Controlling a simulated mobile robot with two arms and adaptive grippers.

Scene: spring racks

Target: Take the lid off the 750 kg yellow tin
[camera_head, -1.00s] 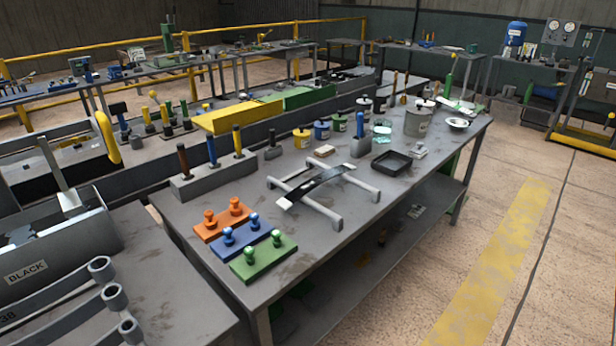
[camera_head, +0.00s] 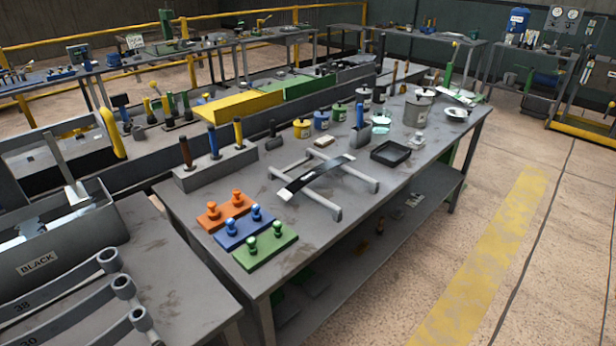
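A small yellow tin (camera_head: 302,129) stands upright on the long grey workbench (camera_head: 262,187), behind the tube stand. Its top looks covered by a lid, but it is too small to read any label. A blue tin (camera_head: 322,121) and a green tin (camera_head: 340,113) stand in a row to its right. Neither of my grippers shows in the head view.
A grey stand with a dark leaf spring (camera_head: 316,178), a black tray (camera_head: 390,153) and orange, blue and green peg plates (camera_head: 262,248) occupy the bench. A block with handled tools (camera_head: 213,168) stands left. Floor is clear at right.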

